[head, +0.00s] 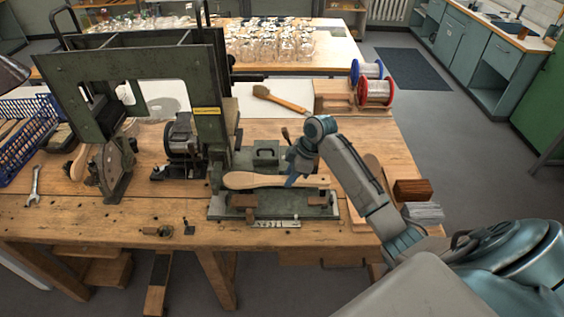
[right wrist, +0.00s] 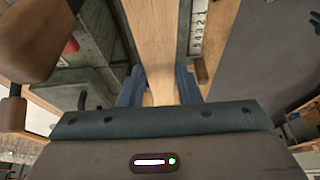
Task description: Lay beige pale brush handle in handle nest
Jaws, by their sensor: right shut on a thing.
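The beige pale brush handle (head: 262,181) lies level across the front of the green metal fixture, its broad end to the left. It also shows in the right wrist view (right wrist: 160,40), running up between the fingers. My right gripper (head: 294,180) is shut on the handle, right of its middle; its fingers show in the right wrist view (right wrist: 159,88). The fixture with small brown blocks, apparently the handle nest (head: 268,212), is directly below. I cannot tell whether the handle touches it. My left gripper is out of view.
A tall green machine (head: 150,75) stands left of the fixture. Another brush (head: 281,99) lies behind it. Red and blue wire spools (head: 375,91) stand at the back right. Brown and grey blocks (head: 412,190) lie near my right arm. A wrench (head: 35,186) lies far left.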

